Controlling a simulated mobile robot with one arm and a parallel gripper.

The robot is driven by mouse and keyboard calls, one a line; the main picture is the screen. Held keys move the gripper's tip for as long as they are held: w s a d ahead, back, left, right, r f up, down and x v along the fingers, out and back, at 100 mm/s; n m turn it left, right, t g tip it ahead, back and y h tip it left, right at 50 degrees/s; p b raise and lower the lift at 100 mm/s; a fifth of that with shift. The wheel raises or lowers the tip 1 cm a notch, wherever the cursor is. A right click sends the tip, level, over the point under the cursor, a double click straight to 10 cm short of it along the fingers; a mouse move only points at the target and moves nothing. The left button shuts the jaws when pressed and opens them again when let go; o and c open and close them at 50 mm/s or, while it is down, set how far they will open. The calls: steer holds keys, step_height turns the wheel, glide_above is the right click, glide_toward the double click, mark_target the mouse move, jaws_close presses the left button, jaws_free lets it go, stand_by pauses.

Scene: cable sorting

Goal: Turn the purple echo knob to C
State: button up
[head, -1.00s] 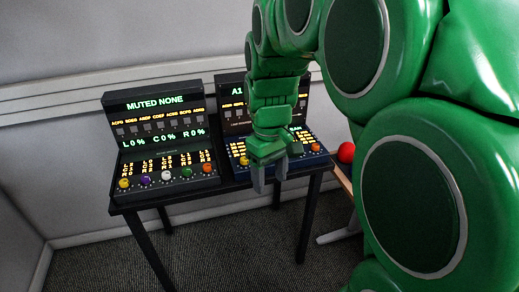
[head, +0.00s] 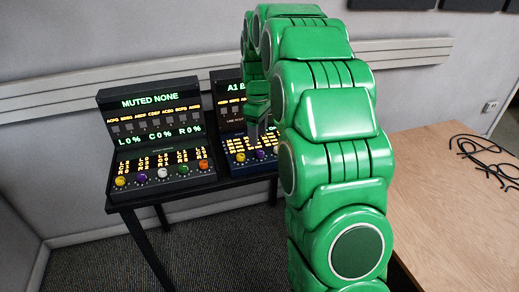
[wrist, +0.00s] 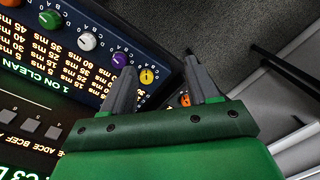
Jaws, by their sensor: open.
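The right console (head: 229,85) has a blue knob panel, partly behind my arm. In the wrist view this panel has "ms" labels and a row of orange, green, white, purple and yellow knobs. Its purple knob (wrist: 119,60) is right beside the tip of my left-hand finger; contact is unclear. Its pointer setting is too small to read. The yellow knob (wrist: 148,76) shows between the fingers. My gripper (wrist: 159,66) is open and empty over the panel's yellow-knob end. In the head view my gripper (head: 262,130) is mostly hidden by my arm.
The left console (head: 150,100) reads "MUTED NONE" and has its own purple knob (head: 143,178). Both consoles stand on a dark table (head: 125,204). A wooden table (head: 455,205) with black cables (head: 485,160) is at the right. Open floor lies in front.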

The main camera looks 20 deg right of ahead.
mark_target(260, 151)
steer(key=w+d+f+n, duration=0.1)
steer(key=w+f, duration=0.1)
steer(key=w, duration=0.1)
steer(key=w+d+f, duration=0.1)
steer(key=w+f, duration=0.1)
steer(key=w, duration=0.1)
steer(key=w+d+f+n, duration=0.1)
steer(key=w+f, duration=0.1)
steer(key=w, duration=0.1)
steer(key=shift+w+d+f+n, duration=0.1)
steer(key=shift+w+d+n, duration=0.05)
steer(key=shift+d+n, duration=0.15)
steer(key=shift+s+a+f, duration=0.1)
steer(key=shift+s+f, duration=0.05)
steer(key=shift+f, duration=1.85)
steer(key=shift+s+a+f, duration=0.1)
steer(key=shift+f, duration=1.85)
steer(key=shift+d, duration=0.1)
steer(key=shift+c, duration=0.3)
steer(key=c, duration=1)
